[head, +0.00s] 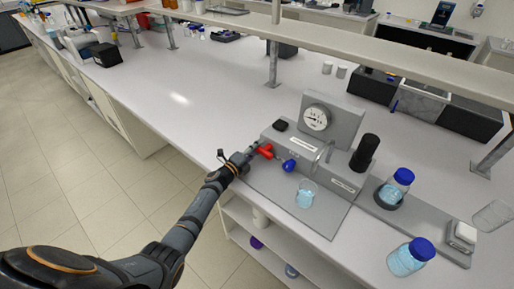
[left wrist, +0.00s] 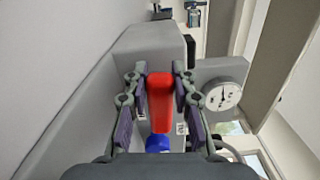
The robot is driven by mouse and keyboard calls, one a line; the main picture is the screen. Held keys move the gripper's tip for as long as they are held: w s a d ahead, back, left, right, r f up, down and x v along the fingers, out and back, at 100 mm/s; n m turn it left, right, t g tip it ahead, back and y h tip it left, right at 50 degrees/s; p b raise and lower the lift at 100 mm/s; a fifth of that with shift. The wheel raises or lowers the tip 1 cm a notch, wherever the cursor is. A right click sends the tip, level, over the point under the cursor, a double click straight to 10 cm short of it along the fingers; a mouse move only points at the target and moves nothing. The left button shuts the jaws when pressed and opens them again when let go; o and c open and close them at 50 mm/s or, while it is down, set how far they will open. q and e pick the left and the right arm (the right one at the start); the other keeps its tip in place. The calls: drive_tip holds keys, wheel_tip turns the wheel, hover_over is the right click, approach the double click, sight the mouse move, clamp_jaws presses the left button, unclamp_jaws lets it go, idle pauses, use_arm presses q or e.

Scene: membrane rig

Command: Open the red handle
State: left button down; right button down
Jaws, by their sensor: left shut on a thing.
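The red handle (head: 264,151) sticks out from the left front of the grey membrane rig (head: 300,143). In the left wrist view the red handle (left wrist: 160,100) stands between the two fingers. My left gripper (head: 250,155) reaches in from the left and is shut on the red handle; it also shows in the left wrist view (left wrist: 160,88). A blue knob (head: 289,165) sits to the right of the handle, and it shows below the handle in the left wrist view (left wrist: 158,143). My right gripper is in neither view.
A beaker of light blue liquid (head: 305,194) stands on the rig's grey base plate (head: 262,182). A dial gauge (head: 316,118) rises behind. A black cylinder (head: 364,152) and blue-capped bottles (head: 394,186) (head: 411,257) stand to the right.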

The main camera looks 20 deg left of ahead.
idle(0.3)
use_arm(q)
drive_tip(key=c, duration=1.1)
unclamp_jaws()
drive_tip(key=v, duration=1.2)
